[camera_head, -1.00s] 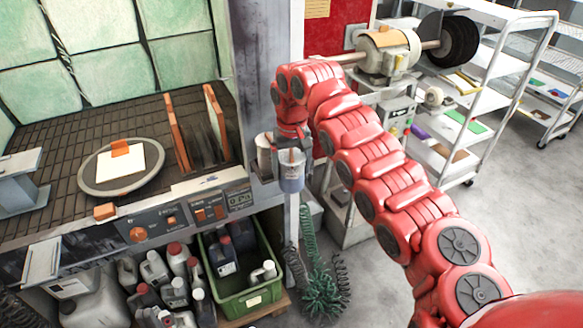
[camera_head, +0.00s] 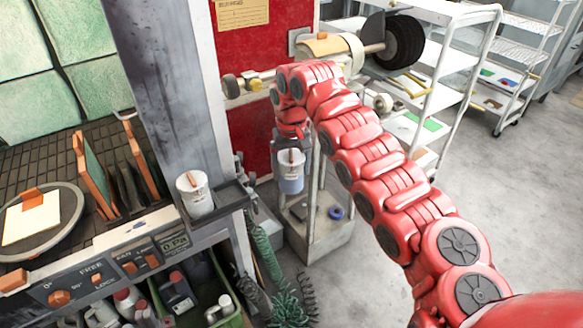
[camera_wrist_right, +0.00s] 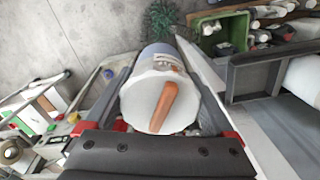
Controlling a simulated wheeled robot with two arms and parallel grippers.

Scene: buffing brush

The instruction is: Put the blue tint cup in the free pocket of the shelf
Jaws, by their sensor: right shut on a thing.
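My right gripper (camera_head: 291,148) is shut on the blue tint cup (camera_head: 290,180), a white-topped cup with a blue lower part and an orange-brown stick. The cup hangs about upright in the air, right of the shelf and apart from it. In the right wrist view the cup (camera_wrist_right: 160,95) sits between the two jaws. The small dark shelf (camera_head: 236,194) juts from the booth's front corner. A white cup (camera_head: 195,196) stands in its left part; the right part looks empty. The shelf (camera_wrist_right: 255,75) also shows at the right of the wrist view. My left gripper is not in view.
A grey post (camera_head: 175,85) rises behind the shelf. A buffing machine (camera_head: 330,48) stands behind my right arm. Below the shelf are green coiled hoses (camera_head: 262,250) and a green crate (camera_head: 235,318) with bottles. Open floor lies to the right.

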